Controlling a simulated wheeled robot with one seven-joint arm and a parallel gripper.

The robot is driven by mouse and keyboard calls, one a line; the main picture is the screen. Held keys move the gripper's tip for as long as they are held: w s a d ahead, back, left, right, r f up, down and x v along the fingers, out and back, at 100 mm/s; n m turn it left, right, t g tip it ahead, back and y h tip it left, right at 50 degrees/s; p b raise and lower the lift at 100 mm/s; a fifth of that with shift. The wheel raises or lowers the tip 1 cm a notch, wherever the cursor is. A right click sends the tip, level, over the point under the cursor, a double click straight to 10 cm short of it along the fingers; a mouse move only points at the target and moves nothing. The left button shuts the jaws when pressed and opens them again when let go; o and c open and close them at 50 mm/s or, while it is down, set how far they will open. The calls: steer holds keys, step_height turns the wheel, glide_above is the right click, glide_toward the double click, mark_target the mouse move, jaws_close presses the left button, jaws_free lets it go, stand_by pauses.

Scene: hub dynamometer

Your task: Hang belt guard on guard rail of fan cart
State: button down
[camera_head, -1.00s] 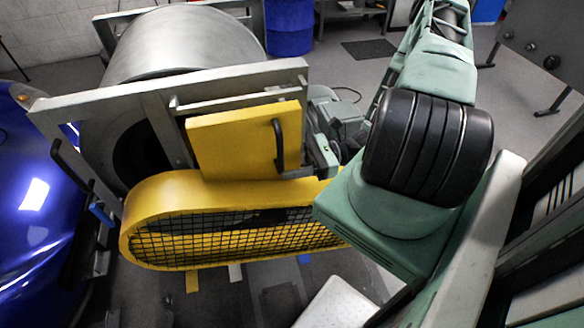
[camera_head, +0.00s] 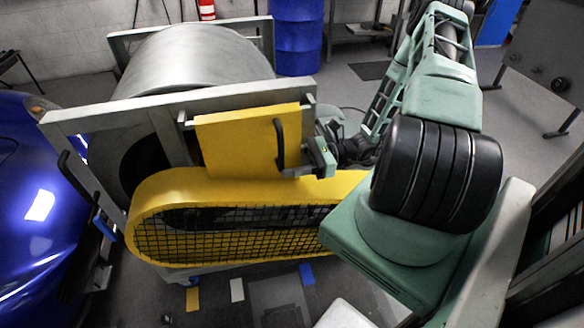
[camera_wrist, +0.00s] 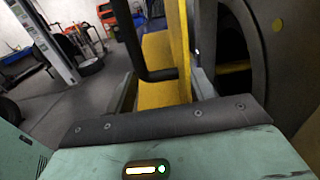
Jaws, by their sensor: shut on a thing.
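The belt guard is a yellow panel (camera_head: 235,143) with a black handle (camera_head: 279,143) near its right side. In the wrist view the panel (camera_wrist: 185,60) shows nearly edge-on, with the handle (camera_wrist: 137,40) beside it. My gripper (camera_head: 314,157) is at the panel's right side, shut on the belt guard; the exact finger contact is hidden. The panel stands upright in front of a grey guard rail (camera_head: 309,99) on a metal frame. Its top covers the rail's middle, and only the rail's ends show. I cannot tell whether panel and rail touch, or whether any hooks are engaged.
A large metal drum (camera_head: 195,60) sits behind the grey frame (camera_head: 85,117). A yellow mesh-fronted cover (camera_head: 165,190) lies just below the panel. A blue car (camera_head: 35,200) is at the left. A blue barrel (camera_head: 298,35) stands behind. Open floor lies at the back right.

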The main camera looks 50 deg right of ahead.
mark_target(288, 158)
steer(key=shift+w+d+b, duration=0.25)
steer(key=shift+w+d, duration=0.2)
steer(key=shift+w, duration=0.25)
steer(key=shift+w+d+b, duration=0.2)
steer(key=shift+w+d, duration=0.25)
steer(key=shift+w, duration=0.25)
steer(key=shift+f+b, duration=0.35)
steer(key=shift+f, duration=0.25)
steer(key=shift+c, duration=2.3)
jaws_free()
steer(key=shift+f, duration=0.15)
steer(key=b+v, duration=0.3)
steer(key=v, duration=1.4)
steer(key=shift+s+d, duration=0.2)
